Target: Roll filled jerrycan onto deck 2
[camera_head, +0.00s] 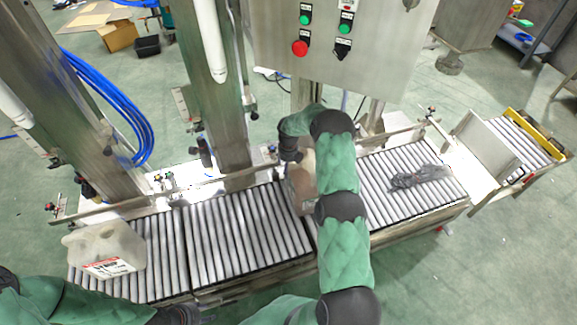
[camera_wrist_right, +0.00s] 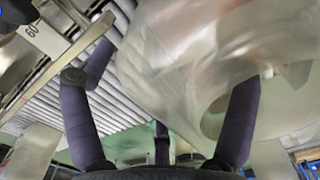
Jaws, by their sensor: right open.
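A whitish jerrycan with a red and white label (camera_head: 105,250) stands on the rollers at the left end of the conveyor. A second, tan-looking jerrycan (camera_head: 301,188) stands near the middle of the line, partly hidden behind my right arm. My right gripper (camera_head: 289,152) is at the top of this second can. In the right wrist view, the fingers of my right gripper (camera_wrist_right: 165,85) are spread open, with the translucent can body (camera_wrist_right: 185,55) close in front of and between them. Contact cannot be told. My left gripper (camera_head: 182,314) is at the bottom edge, mostly cut off.
Bare rollers (camera_head: 225,235) lie between the two cans. A dark grey tangled bundle (camera_head: 420,177) lies on the right roller section. An upright metal plate (camera_head: 487,152) stands beyond it. Steel columns and a button panel (camera_head: 325,40) rise behind the conveyor.

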